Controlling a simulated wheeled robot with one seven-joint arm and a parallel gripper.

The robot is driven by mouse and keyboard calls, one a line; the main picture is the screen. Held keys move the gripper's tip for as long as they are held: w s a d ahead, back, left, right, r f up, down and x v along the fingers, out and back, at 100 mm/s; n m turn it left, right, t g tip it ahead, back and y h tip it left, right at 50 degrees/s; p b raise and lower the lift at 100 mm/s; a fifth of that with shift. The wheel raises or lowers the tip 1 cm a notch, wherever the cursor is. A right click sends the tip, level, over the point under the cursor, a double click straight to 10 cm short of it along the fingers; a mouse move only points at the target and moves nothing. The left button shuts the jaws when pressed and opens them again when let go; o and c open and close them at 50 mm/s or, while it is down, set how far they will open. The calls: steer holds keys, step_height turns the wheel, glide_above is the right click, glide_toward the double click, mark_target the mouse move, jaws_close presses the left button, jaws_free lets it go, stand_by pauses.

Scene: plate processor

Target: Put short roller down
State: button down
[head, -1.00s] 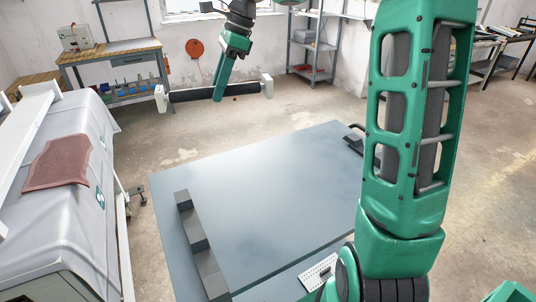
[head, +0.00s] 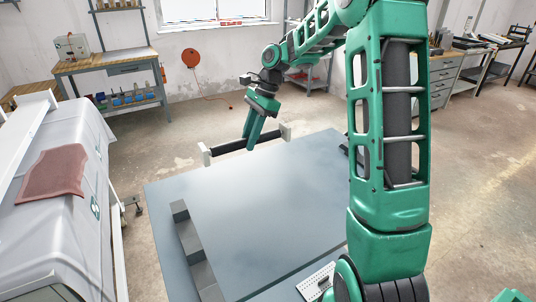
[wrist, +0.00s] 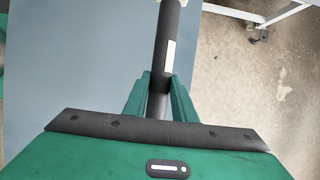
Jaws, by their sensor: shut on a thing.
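The short roller (head: 228,147) is a black bar with white end pieces. My gripper (head: 250,146) is shut on it near its middle, pointing down. The roller is near the far edge of the grey-blue table (head: 235,205), and I cannot tell whether it touches the table. In the wrist view the roller (wrist: 163,30) runs up from between my green fingers (wrist: 159,100), with a pale strip along it. The grey-blue table (wrist: 90,60) lies to its left in that view and floor to its right.
Dark blocks (head: 190,240) line the left side of the table. A grey machine with a red-brown cloth (head: 55,173) stands at the left. A workbench (head: 110,63) is at the back left. The middle of the tabletop is clear.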

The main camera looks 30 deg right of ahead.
steer(key=d+f, duration=0.2)
steer(key=d, duration=0.1)
steer(key=d+f, duration=0.1)
steer(key=d, duration=0.1)
steer(key=shift+s+d+f, duration=0.15)
steer(key=shift+s+d, duration=0.05)
steer(key=shift+d, duration=0.05)
steer(key=shift+f, duration=2)
steer(key=shift+f, duration=0.1)
steer(key=c, duration=1.5)
jaws_free()
steer(key=shift+o, duration=0.2)
